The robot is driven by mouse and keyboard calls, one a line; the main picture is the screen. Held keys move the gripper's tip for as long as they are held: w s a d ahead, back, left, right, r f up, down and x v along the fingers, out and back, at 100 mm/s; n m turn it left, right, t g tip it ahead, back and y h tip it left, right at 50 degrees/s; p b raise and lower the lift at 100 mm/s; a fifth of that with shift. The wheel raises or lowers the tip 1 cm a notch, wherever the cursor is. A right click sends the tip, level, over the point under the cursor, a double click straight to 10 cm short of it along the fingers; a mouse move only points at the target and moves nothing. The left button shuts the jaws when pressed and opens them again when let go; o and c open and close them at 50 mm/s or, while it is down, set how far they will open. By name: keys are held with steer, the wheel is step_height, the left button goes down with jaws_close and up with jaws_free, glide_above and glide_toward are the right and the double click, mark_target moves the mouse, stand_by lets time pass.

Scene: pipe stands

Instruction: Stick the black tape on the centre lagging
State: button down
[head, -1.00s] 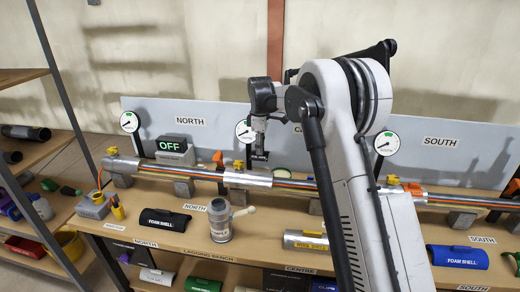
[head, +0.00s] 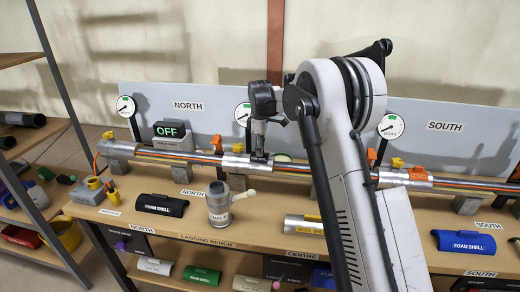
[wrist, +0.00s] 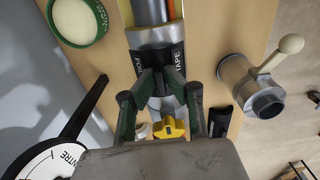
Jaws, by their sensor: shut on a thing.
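My gripper (wrist: 160,82) is shut on the black tape (wrist: 139,64), a dark strip with pale lettering. In the wrist view the tape lies across the silver lagging (wrist: 155,37) on the pipe and seems to touch it. In the head view my gripper (head: 259,152) is low over the centre lagging (head: 236,162), with the tape a small dark piece under the fingertips. The fingers cover the middle of the tape, and my arm hides part of the pipe to the right.
A green-rimmed round thing (wrist: 101,22) and the CENTRE gauge (wrist: 48,165) are on the left. A grey canister (head: 219,207) with a side handle stands on the bench in front.

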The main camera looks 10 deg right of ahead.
steer(key=shift+f+b, duration=0.3)
steer(key=shift+f, duration=0.1)
stand_by(1.4)
steer(key=c, duration=1.7)
jaws_free()
step_height(320, 180, up, 12)
